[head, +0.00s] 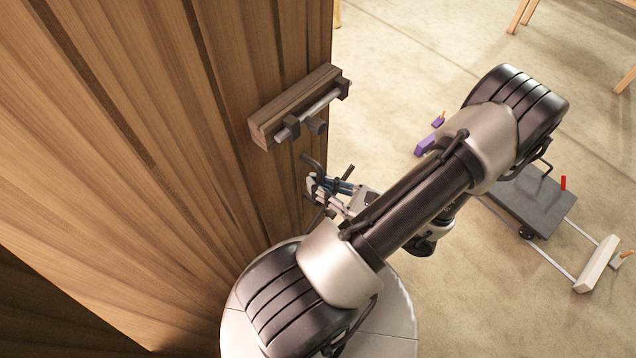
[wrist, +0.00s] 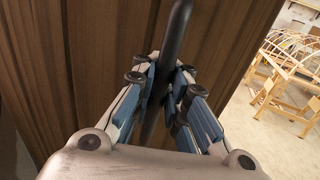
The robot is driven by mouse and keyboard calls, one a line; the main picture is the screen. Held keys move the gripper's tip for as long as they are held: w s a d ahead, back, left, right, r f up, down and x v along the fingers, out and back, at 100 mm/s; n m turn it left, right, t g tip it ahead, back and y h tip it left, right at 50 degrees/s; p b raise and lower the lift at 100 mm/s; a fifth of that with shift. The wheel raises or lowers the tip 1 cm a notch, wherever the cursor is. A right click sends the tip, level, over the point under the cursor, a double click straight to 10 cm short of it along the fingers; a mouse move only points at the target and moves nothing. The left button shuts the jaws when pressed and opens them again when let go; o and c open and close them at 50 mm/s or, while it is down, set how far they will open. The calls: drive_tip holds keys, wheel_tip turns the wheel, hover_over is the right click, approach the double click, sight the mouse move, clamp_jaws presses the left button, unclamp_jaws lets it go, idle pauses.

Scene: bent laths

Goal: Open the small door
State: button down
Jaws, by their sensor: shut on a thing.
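The small door is a tall brown plank panel (head: 170,110) that fills the left of the head view. It also fills the back of the wrist view (wrist: 100,45). A dark handle (wrist: 178,35) stands between the fingers in the wrist view, and its upper end shows beside the panel in the head view (head: 312,160). My gripper (wrist: 160,90) is shut on this handle, with a blue-lined finger on each side. In the head view my gripper (head: 322,188) is close to the panel's right part, partly hidden by my arm. The handle's lower end is hidden.
A wooden block with a metal bolt (head: 300,105) sticks out from the panel above my gripper. A grey low cart (head: 530,200) and purple blocks (head: 425,146) are on the floor at right. Wooden frames (wrist: 290,75) stand farther back. Pale floor between is open.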

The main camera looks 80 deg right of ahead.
drive_tip(key=c, duration=1.6)
unclamp_jaws()
drive_tip(key=v, duration=1.2)
